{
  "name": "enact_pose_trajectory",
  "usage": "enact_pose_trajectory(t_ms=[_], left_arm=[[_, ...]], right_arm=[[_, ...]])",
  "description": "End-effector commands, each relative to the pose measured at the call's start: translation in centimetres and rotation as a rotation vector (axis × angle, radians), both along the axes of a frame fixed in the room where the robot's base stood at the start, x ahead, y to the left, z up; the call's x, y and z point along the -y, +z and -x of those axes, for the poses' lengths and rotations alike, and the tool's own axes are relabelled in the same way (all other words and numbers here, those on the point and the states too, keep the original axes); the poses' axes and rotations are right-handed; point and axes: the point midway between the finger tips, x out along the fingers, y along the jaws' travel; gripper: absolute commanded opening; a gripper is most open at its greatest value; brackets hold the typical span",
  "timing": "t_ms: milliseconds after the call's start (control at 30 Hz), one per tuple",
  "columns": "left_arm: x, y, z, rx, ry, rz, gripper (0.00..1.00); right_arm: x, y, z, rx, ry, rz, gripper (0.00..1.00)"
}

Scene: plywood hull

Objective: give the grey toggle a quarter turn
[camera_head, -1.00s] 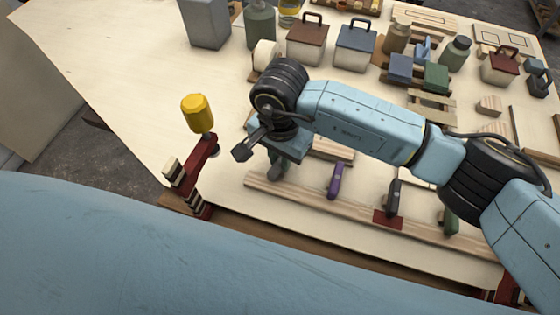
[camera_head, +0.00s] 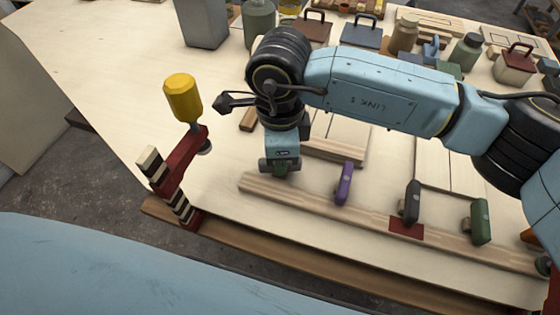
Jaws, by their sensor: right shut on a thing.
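Several toggles stand in a row along a wooden rail (camera_head: 320,200) at the table's front. A purple toggle (camera_head: 344,183), a dark grey toggle (camera_head: 411,203) beside a red patch and a dark green toggle (camera_head: 479,222) are in plain view. My right gripper (camera_head: 280,167) points down at the rail's left end, left of the purple toggle. It is shut on a toggle there, mostly hidden by the fingers; only a dark greenish bit shows, so its colour is uncertain. The dark grey toggle stands free of the gripper. My left gripper is not in view.
A red clamp (camera_head: 176,175) with a yellow handle (camera_head: 183,98) stands at the table's front left edge, left of my right gripper. Lidded boxes, jars and a grey container (camera_head: 205,22) stand at the back. The table's left part is mostly clear.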

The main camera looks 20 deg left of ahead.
Motion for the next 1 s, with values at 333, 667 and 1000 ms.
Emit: enact_pose_trajectory(t_ms=[333,667,1000], left_arm=[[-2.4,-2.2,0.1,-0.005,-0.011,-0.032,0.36],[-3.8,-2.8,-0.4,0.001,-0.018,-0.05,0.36],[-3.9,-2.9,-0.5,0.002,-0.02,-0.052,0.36]], right_arm=[[0.0,0.0,-0.1,0.003,-0.253,-0.002,0.0],[0.0,0.1,-0.1,0.002,-0.366,-0.002,0.0],[0.0,0.2,-0.1,0.002,-0.384,-0.002,0.0]])
